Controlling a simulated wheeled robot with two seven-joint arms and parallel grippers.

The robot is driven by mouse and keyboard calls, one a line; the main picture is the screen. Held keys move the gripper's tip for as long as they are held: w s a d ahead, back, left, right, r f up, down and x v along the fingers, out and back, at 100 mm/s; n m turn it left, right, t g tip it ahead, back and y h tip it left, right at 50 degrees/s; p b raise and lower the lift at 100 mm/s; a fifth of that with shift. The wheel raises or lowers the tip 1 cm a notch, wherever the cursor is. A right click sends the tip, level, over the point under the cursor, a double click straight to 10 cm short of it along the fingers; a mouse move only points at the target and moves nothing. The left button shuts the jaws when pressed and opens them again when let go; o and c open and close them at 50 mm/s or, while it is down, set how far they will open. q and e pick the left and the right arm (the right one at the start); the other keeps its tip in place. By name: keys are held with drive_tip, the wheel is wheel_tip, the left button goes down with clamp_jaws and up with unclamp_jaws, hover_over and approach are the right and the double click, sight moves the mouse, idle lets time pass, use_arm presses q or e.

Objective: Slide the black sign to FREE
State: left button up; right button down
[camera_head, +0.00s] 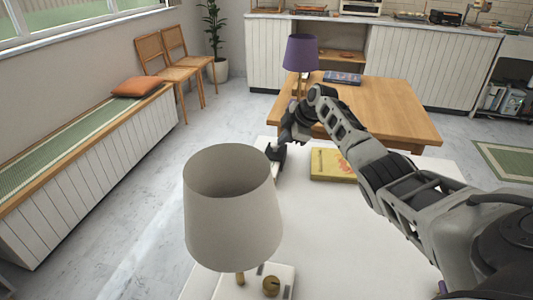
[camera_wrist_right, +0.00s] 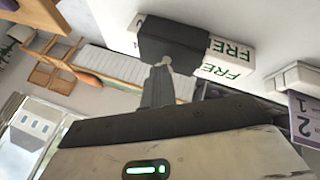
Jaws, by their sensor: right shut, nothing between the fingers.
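In the right wrist view the black sign (camera_wrist_right: 172,42) is a dark sleeve around a long white block (camera_wrist_right: 228,60). The letters "FRE" show on two faces of the block to the right of the sleeve, and the rest of the word is cut off or hidden. A short white end shows left of the sleeve. My right gripper (camera_wrist_right: 160,78) is shut and empty, its fingertips at the sleeve's lower edge; I cannot tell if they touch. In the head view my right gripper (camera_head: 283,143) is at the white table's far left edge, beside the small dark sign (camera_head: 274,153). My left gripper is not in view.
A pale lamp (camera_head: 232,205) stands at the near left of the white table (camera_head: 335,235). A yellow book (camera_head: 332,164) lies right of the gripper. A wooden table (camera_head: 400,115) with a purple lamp (camera_head: 300,53) stands behind. A purple number card (camera_wrist_right: 304,118) shows in the wrist view.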

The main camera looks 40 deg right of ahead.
drive_tip(key=shift+w+a+f, duration=0.2)
drive_tip(key=shift+w+f, duration=0.05)
drive_tip(key=shift+f, duration=0.05)
drive_tip(key=shift+s+r, duration=0.1)
drive_tip(key=shift+s, duration=0.15)
drive_tip(key=v, duration=1.6)
drive_tip(key=shift+d+r+p, duration=0.2)
drive_tip(key=shift+d+p, duration=0.1)
drive_tip(key=shift+w, duration=0.15)
